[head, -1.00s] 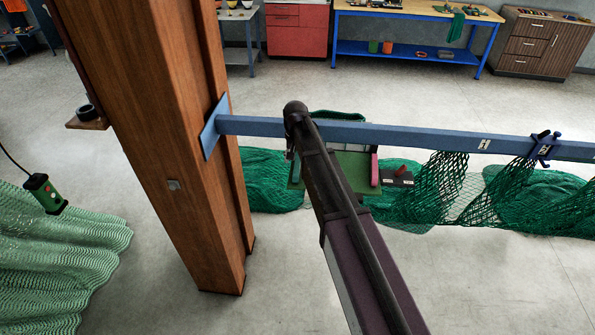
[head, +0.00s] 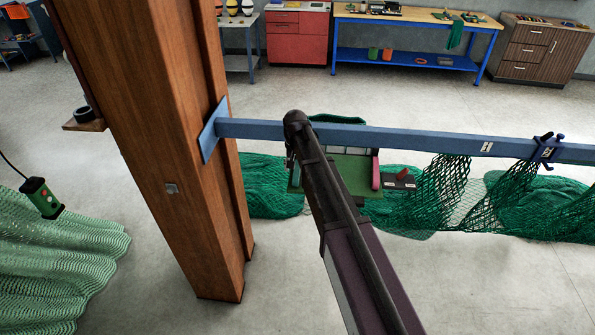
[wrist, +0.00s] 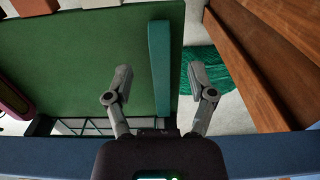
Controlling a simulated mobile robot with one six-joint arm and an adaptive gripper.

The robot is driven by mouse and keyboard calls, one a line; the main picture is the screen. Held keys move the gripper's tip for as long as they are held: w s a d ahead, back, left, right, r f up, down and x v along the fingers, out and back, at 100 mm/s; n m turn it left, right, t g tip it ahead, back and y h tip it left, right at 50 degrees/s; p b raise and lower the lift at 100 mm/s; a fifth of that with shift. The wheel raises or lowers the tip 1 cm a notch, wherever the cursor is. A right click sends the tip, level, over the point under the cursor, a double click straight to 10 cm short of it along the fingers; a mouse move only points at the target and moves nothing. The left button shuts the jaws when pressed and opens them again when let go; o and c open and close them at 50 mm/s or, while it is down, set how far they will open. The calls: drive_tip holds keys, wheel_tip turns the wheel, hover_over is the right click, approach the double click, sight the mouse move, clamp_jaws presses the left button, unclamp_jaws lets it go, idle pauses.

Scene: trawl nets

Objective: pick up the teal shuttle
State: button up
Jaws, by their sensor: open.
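In the wrist view the teal shuttle (wrist: 160,70) is a long straight bar along the right edge of a green surface (wrist: 85,65). My gripper (wrist: 160,82) is open and empty. Its two fingers appear on either side of the bar, left and right, with gaps; how far above it they are I cannot tell. In the head view my dark arm hides the gripper and most of the shuttle's place on the green tray (head: 352,176).
A blue rail (head: 400,137) runs across in front of the tray, with green netting (head: 445,190) hanging from it. A brown wooden post (head: 165,150) stands at left. A pink bar (head: 375,172) lies on the tray's right side.

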sight(296, 175)
drive_tip(key=shift+w+f+b, duration=0.1)
drive_tip(key=shift+f+b, duration=2.1)
drive_tip(key=shift+f, duration=0.15)
clamp_jaws()
